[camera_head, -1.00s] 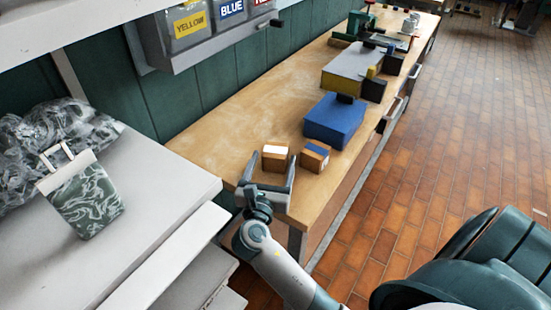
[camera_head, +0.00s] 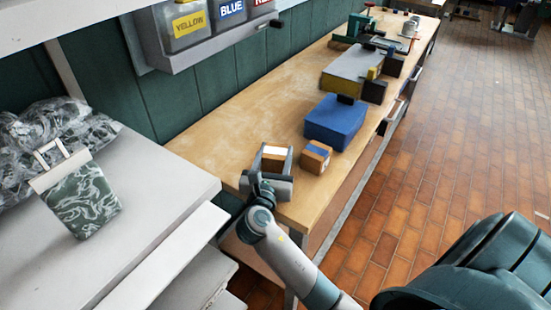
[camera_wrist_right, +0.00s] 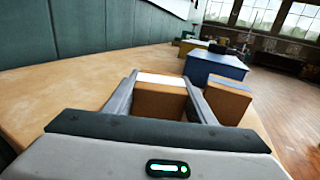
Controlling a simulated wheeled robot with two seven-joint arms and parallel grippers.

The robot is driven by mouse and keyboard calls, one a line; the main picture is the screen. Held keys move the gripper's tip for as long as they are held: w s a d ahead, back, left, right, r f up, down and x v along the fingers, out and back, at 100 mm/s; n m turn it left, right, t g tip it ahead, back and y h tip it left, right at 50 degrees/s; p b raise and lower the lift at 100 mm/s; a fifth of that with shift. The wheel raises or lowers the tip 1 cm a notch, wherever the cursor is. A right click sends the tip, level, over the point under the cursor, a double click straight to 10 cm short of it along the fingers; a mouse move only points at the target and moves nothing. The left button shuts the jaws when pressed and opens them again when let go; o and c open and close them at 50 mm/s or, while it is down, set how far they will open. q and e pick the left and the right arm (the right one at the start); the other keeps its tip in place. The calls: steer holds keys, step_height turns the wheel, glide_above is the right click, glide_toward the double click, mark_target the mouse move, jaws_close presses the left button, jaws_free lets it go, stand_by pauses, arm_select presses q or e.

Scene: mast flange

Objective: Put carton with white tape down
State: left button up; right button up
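The carton with white tape (camera_head: 273,158) is a small brown box with a white strip on top, upright at the near end of the wooden bench. My right gripper (camera_head: 275,160) reaches in from the near side, with one finger along each side of this carton. In the right wrist view the carton (camera_wrist_right: 160,100) fills the space between the fingers, which appear to press on it. I see no clear gap under it, and its lower part is hidden by the gripper. My left gripper is not in view.
A brown carton with blue tape (camera_head: 316,156) stands close to the right of the gripper. A blue box (camera_head: 335,122) and a grey-topped yellow box (camera_head: 352,72) stand farther along the bench (camera_head: 225,130). A grey shelf at left holds a green marbled package (camera_head: 82,200).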

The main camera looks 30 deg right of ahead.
mark_target(276, 150)
steer(key=c, duration=0.5)
steer(key=shift+r, duration=0.15)
steer(key=shift+r, duration=0.6)
step_height(276, 150, up, 3)
steer(key=shift+f, duration=0.15)
steer(key=s+d+r, duration=0.1)
steer(key=d+r, duration=0.1)
steer(key=d, duration=0.1)
steer(key=s+d+r, duration=0.2)
steer(key=d, duration=0.1)
steer(key=s+d+r, duration=0.2)
steer(key=d, duration=0.1)
steer(key=shift+s+d+r+p, duration=0.15)
steer(key=shift+s+r+p, duration=0.1)
steer(key=shift+p, duration=0.1)
steer(key=shift+s+d+r, duration=0.2)
steer(key=shift+d, duration=0.2)
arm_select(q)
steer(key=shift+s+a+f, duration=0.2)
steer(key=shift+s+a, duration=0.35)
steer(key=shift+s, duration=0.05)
